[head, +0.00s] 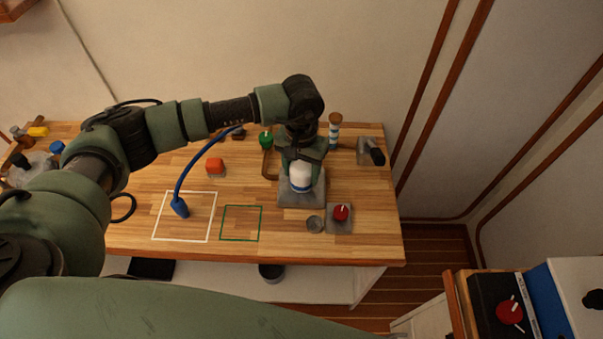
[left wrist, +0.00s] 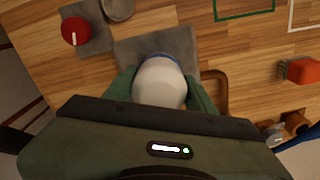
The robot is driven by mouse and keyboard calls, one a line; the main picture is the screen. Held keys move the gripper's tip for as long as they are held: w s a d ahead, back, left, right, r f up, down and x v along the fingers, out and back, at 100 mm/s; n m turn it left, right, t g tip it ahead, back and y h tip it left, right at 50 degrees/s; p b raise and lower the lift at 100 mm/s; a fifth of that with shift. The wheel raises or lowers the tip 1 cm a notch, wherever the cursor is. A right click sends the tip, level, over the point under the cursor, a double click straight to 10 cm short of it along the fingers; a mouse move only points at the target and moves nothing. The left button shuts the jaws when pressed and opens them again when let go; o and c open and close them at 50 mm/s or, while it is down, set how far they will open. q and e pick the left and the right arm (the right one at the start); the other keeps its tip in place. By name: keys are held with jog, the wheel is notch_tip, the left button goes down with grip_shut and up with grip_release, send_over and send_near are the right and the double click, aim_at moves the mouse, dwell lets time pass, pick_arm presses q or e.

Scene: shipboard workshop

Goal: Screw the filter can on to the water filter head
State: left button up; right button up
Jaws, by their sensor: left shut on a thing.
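The white filter can (head: 301,178) has a blue band near one end and is between the fingers of my left gripper (head: 303,164). In the left wrist view the can (left wrist: 159,82) sits between the two green fingers, which are shut on it. The can is over a grey metal base plate (head: 292,200). A brown bent pipe (head: 266,165) stands beside the plate. I cannot make out the filter head; my gripper and the can hide what is at that spot, so I cannot tell whether they touch. My right gripper is not in view.
A red knob (head: 341,212) on a grey plate and a small round metal cup (head: 315,224) are near the front. A blue hose (head: 179,206) ends in the white outlined square. An orange block (head: 215,166) lies left. The green outlined square (head: 240,237) is empty.

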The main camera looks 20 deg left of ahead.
pick_arm(q)
jog(key=shift+w+m+b, duration=0.1)
jog(key=shift+m+b, duration=0.4)
jog(key=shift+m, duration=0.1)
jog(key=shift+m+b, duration=0.5)
jog(key=shift+b, duration=0.15)
jog(key=shift+m+b, duration=1.5)
jog(key=shift+b, duration=0.2)
jog(key=shift+m, duration=0.3)
jog(key=shift+r, duration=0.1)
jog(key=o, duration=1.6)
